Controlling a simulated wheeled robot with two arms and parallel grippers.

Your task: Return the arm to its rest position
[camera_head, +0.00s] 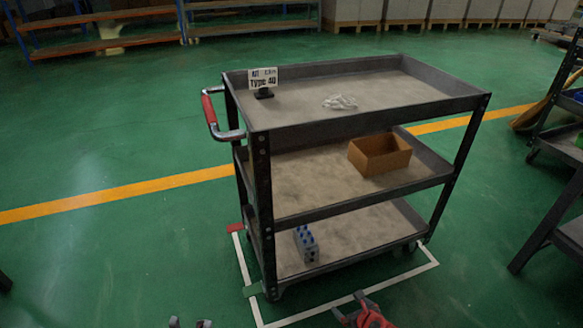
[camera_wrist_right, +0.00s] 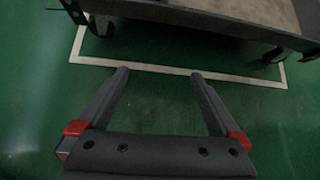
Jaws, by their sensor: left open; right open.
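My left gripper (camera_head: 190,323) shows only its fingertips at the bottom edge of the head view. The two tips are apart, with nothing seen between them. My right gripper (camera_head: 350,303) is at the bottom of the head view, in front of the cart, with red parts showing. In the right wrist view its two fingers (camera_wrist_right: 158,82) are spread wide and empty over the green floor. The three-shelf cart (camera_head: 360,115) stands beyond both grippers, and neither touches it.
A grey valve block with blue tops (camera_head: 307,245) is on the bottom shelf. An open brown box (camera_head: 380,154) is on the middle shelf. A "Type 40" sign (camera_head: 263,78) and a whitish item (camera_head: 340,102) are on top. White floor lines (camera_head: 330,305) frame the cart. Another rack stands right.

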